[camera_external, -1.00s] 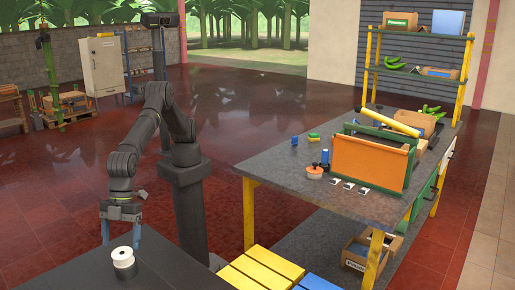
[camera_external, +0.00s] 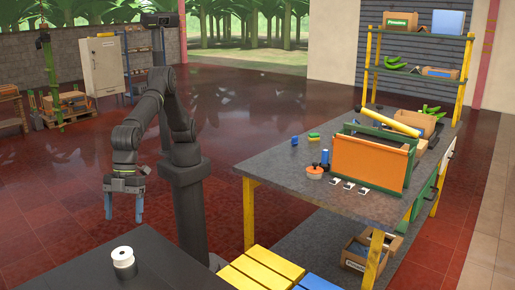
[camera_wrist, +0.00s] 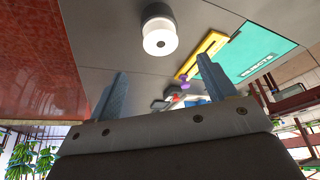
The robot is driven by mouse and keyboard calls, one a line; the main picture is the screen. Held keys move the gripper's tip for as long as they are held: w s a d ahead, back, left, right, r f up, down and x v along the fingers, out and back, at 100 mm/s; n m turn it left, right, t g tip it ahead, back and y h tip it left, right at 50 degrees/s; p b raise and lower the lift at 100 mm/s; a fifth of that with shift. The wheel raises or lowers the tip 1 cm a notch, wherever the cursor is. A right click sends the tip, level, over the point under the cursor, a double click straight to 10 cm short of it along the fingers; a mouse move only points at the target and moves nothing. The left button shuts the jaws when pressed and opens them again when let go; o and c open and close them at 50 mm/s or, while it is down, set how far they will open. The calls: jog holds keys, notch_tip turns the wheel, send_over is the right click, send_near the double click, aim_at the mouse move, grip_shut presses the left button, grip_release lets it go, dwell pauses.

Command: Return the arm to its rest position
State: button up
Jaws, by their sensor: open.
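My gripper (camera_external: 124,207) is open and empty, with its two blue-grey fingers pointing down. It hangs in the air beyond the far left part of the dark table (camera_external: 75,272). The fingers (camera_wrist: 160,85) also show wide apart in the wrist view, with nothing between them. The spool (camera_wrist: 158,36) is near the top middle of the wrist view.
A grey workbench (camera_external: 265,175) on the right holds an orange-sided crate (camera_external: 370,163) and several small items. Yellow slats (camera_external: 262,268) lie at the bottom middle. The wrist view shows a teal mat (camera_wrist: 258,50) and a yellow item (camera_wrist: 205,52). Open red floor (camera_external: 60,190) lies to the left.

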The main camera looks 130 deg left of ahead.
aim_at(123, 251)
jog(key=x, duration=1.1)
jog(key=shift+a, duration=0.1)
jog(key=r, duration=0.4)
jog(key=shift+s+r, duration=0.2)
jog(key=shift+r, duration=0.05)
jog(key=s+d+r, duration=0.2)
jog(key=s+r, duration=0.5)
jog(key=s, duration=0.4)
jog(key=w+a+f, duration=0.1)
jog(key=w+a, duration=0.8)
jog(key=a, duration=0.5)
jog(key=w+a+f, duration=0.1)
jog(key=w+a, duration=0.8)
jog(key=a, duration=0.5)
jog(key=w+a+f+n, duration=0.1)
jog(key=a, duration=2.8)
jog(key=shift+w+f, duration=0.1)
jog(key=shift+w, duration=0.05)
